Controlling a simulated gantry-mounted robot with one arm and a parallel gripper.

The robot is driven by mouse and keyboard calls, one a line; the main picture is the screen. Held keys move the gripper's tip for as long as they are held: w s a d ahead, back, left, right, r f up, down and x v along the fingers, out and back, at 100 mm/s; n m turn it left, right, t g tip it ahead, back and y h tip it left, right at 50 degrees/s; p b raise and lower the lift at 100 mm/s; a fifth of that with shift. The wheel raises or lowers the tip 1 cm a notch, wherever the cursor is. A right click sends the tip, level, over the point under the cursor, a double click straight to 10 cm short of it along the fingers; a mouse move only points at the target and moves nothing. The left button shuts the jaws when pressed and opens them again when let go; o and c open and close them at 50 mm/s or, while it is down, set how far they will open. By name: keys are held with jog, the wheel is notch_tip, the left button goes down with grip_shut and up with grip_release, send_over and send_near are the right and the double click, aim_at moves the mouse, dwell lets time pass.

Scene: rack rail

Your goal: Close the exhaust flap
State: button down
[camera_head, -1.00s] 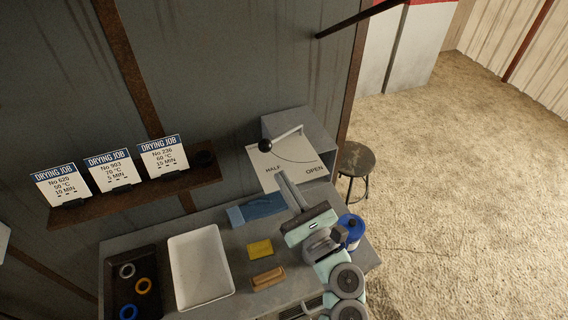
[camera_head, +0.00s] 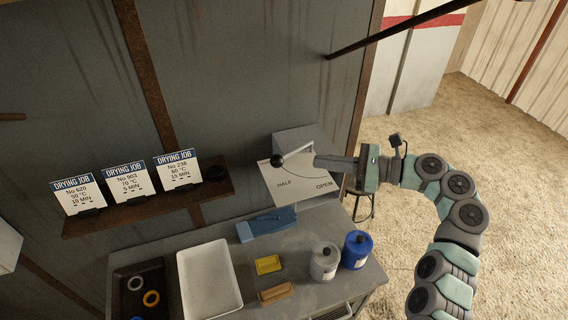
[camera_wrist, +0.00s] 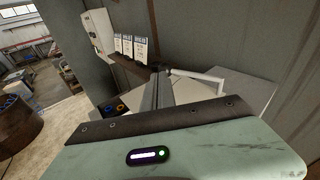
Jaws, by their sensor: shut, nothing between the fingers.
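The exhaust flap control is a pale plate (camera_head: 285,192) marked HALF and OPEN, on the front of a grey box (camera_head: 300,138). Its light lever (camera_head: 297,153) ends in a black knob (camera_head: 277,160) at the plate's left side, up and left of HALF. My gripper (camera_head: 317,160) is shut and empty, its fingers pointing left toward the plate, right of the knob and close to the lever's right end. I cannot tell whether they touch. In the wrist view the shut fingers (camera_wrist: 161,88) reach forward, with the white lever (camera_wrist: 198,79) just to their right.
The bench below holds a white tray (camera_head: 181,275), a blue item (camera_head: 266,224), a yellow block (camera_head: 267,264), a silver can (camera_head: 324,262) and a blue can (camera_head: 356,250). Job cards stand on a shelf (camera_head: 140,211) at left. A dark rod (camera_head: 395,29) juts out above right.

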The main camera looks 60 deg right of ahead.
jog(key=s+d+m, duration=0.1)
jog(key=s+d, duration=0.1)
jog(key=s, duration=0.4)
jog(key=x, duration=0.4)
jog(key=p+x, duration=0.1)
jog(key=x, duration=0.4)
jog(key=f+p+x, duration=0.1)
jog(key=x, duration=0.4)
jog(key=shift+w+d, duration=0.1)
jog(key=shift+p, duration=0.3)
